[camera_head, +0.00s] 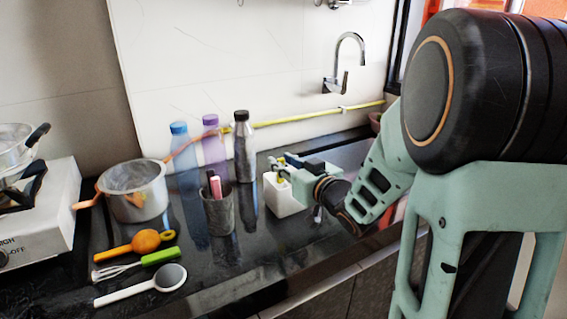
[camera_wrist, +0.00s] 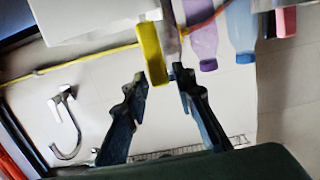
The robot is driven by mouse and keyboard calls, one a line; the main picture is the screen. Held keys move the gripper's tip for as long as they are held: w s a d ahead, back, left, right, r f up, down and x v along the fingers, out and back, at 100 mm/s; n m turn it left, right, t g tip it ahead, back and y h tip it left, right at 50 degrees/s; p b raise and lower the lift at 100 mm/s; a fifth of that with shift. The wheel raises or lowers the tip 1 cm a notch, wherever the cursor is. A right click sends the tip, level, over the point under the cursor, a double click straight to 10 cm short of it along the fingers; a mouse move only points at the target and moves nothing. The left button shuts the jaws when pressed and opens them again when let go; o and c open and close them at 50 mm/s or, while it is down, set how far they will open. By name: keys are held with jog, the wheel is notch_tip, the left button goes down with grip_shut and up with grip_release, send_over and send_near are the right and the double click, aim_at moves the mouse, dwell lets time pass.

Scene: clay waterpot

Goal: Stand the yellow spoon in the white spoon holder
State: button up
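The white spoon holder (camera_head: 282,197) stands on the dark counter, right of the grey cup. In the wrist view, a white body that looks like it (camera_wrist: 90,14) fills the top left. The yellow spoon's handle (camera_wrist: 152,53) sticks out at the holder's right edge in the wrist view; its lower part is hidden, so how deep it sits cannot be told. My gripper (camera_wrist: 160,76) is open, its fingertips apart around the handle's end, with a gap visible. In the head view, my gripper (camera_head: 281,172) is just above the holder and hides part of its top.
A grey cup (camera_head: 218,210) with a pink item stands left of the holder. A blue bottle (camera_head: 184,155), purple bottle (camera_head: 213,150) and dark bottle (camera_head: 244,150) stand behind. A pot (camera_head: 134,192), an orange ladle (camera_head: 145,241), a whisk (camera_head: 160,256) and a white spoon (camera_head: 170,277) are further left.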

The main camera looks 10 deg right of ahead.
jog(key=shift+o, duration=0.8)
jog(key=v, duration=0.7)
jog(key=shift+s, duration=0.25)
jog(key=shift+d, duration=0.1)
